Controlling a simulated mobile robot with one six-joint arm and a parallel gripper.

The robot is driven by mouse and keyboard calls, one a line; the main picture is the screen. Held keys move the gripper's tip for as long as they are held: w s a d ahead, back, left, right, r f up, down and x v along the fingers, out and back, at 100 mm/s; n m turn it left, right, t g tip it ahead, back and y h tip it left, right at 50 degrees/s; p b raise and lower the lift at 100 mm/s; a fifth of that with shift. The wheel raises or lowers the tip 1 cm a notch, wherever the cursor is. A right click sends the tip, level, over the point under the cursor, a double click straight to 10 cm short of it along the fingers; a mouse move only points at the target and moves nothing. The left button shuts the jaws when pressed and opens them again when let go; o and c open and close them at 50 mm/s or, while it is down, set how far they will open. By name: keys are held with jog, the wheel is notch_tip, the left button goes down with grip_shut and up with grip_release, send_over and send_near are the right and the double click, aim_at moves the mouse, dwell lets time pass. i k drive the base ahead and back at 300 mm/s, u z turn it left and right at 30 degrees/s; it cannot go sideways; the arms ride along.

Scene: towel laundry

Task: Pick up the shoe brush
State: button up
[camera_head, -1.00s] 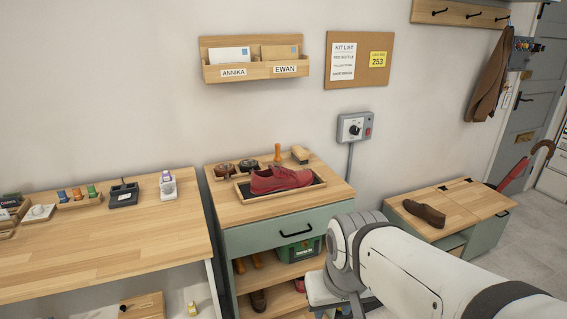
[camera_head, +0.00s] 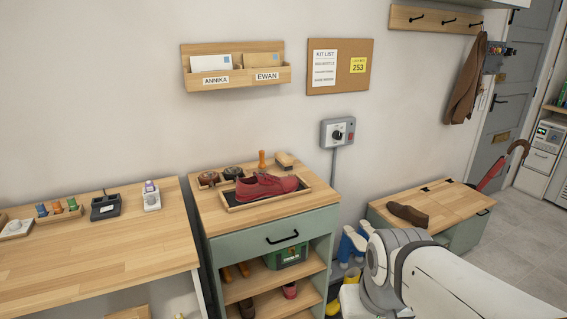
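A shoe brush (camera_head: 285,160), with a wooden back and pale bristles, appears to stand at the back right of the green cabinet's wooden top (camera_head: 285,211). My arm comes in from the lower right. My gripper is not in view.
Two round polish tins (camera_head: 208,178) sit left of the handle. A wall box with a dial (camera_head: 337,132) hangs right of the cabinet. A bench (camera_head: 448,202) with a brown shoe (camera_head: 408,214) stands at right. A wooden table (camera_head: 95,248) is at left.

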aim_at(285, 161)
jog(key=u, duration=0.05)
jog(key=i, duration=1.3)
jog(key=z, duration=0.2)
jog(key=k, duration=0.7)
jog(key=z, duration=0.9)
jog(key=k, duration=0.7)
jog(key=z, duration=0.4)
jog(key=i, duration=1.35)
jog(key=u, duration=1.3)
jog(key=i, duration=1.05)
jog(key=u, duration=0.8)
